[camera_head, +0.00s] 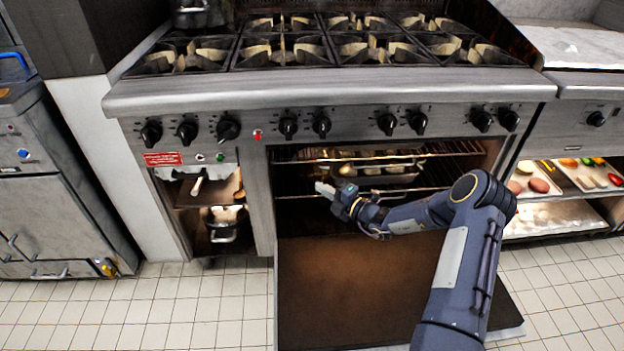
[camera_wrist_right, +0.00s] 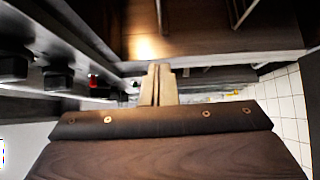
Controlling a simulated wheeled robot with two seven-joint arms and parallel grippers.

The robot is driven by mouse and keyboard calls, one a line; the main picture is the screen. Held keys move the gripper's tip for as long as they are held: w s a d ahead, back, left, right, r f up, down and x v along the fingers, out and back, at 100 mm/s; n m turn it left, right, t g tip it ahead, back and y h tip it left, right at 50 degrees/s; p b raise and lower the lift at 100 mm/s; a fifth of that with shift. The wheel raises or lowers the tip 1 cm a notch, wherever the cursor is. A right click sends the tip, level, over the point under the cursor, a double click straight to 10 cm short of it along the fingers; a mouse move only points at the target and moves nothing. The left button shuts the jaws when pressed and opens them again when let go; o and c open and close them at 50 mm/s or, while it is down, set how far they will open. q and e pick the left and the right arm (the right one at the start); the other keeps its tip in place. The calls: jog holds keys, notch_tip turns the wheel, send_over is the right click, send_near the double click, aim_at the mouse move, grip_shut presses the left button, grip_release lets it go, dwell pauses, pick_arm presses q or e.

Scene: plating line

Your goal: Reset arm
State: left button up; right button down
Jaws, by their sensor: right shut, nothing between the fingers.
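My right arm comes in from the lower right in the head view. My right gripper (camera_head: 325,189) is in front of the open oven, above the lowered oven door (camera_head: 350,285), shut and empty. Its closed fingers also show in the right wrist view (camera_wrist_right: 158,84). A tray with food (camera_head: 380,170) sits on the oven rack (camera_head: 440,152) behind the gripper, apart from it. My left gripper is not in the head view.
The stove (camera_head: 330,90) with several burners and knobs is above the oven. A pot (camera_head: 222,225) stands in the left cubby. Trays of food (camera_head: 585,176) are on the right shelf. The tiled floor (camera_head: 150,312) at left is clear.

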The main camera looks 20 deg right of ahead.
jog(key=s+a+r+n+g+y, duration=0.2)
jog(key=s+a+r+n+g, duration=0.45)
jog(key=n, duration=0.65)
jog(key=s+a+r+n+g+y, duration=0.1)
jog(key=s+a+r+n+g, duration=0.2)
jog(key=s+a+r+n, duration=0.7)
jog(key=s+d+n+h, duration=0.3)
jog(key=s+n+h, duration=0.1)
jog(key=s+n, duration=0.8)
jog(key=s+d+n+h, duration=0.3)
jog(key=s+n, duration=0.9)
jog(key=s, duration=0.1)
notch_tip(320, 180, up, 23)
jog(key=p, duration=2.3)
jog(key=shift+w+d+g+h, duration=0.2)
jog(key=shift+w+g+h, duration=0.05)
jog(key=shift+g+h, duration=0.1)
